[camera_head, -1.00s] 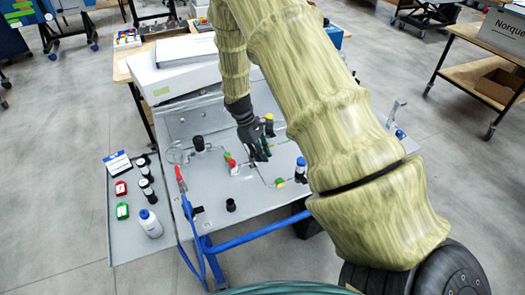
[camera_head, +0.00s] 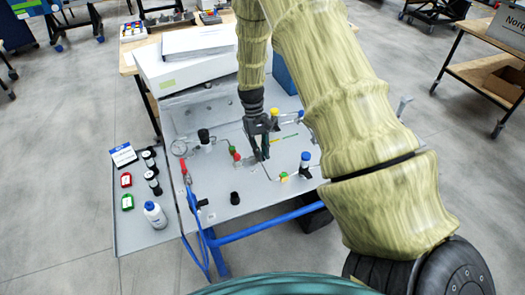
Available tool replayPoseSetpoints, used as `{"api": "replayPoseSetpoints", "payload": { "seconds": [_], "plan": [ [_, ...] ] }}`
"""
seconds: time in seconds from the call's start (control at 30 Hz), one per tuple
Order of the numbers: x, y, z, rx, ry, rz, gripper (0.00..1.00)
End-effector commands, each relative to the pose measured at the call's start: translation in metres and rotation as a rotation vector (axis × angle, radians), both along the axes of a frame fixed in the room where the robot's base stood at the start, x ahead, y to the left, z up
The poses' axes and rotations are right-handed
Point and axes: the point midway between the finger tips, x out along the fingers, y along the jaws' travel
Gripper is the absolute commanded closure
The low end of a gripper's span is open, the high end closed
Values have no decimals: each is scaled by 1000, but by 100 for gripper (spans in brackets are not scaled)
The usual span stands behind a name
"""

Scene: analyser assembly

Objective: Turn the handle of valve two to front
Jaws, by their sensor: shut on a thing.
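My gripper (camera_head: 261,155) points down over the middle of the grey panel (camera_head: 215,221). Its dark fingers are closed on a small valve handle, which they mostly hide. I cannot read a number on this valve or see exactly which way its handle points. To the lower right is a yellow and green fitting (camera_head: 284,177), beside a blue-topped dark cylinder (camera_head: 304,163). A yellow-topped fitting (camera_head: 274,114) stands behind my gripper.
A black knob (camera_head: 203,136) and a round gauge (camera_head: 180,148) stand at the panel's left. A red-handled part (camera_head: 184,170) is at the left edge. A side shelf (camera_head: 130,225) holds a white bottle (camera_head: 155,214). A white box (camera_head: 200,42) lies behind.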

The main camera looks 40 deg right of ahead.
Motion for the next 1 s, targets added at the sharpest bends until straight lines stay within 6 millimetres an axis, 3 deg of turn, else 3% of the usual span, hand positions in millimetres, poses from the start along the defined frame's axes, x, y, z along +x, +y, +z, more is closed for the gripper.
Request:
{"api": "replayPoseSetpoints", "payload": {
  "seconds": [0.57,0.6,0.7,1.0],
  "plan": [
    [1,1,0,-1,-2,-30,100],
    [1,1,0,-1,-2,-30,79],
    [1,1,0,-1,-2,-29,64],
    [1,1,1,0,-1,-29,64]
  ]
}}
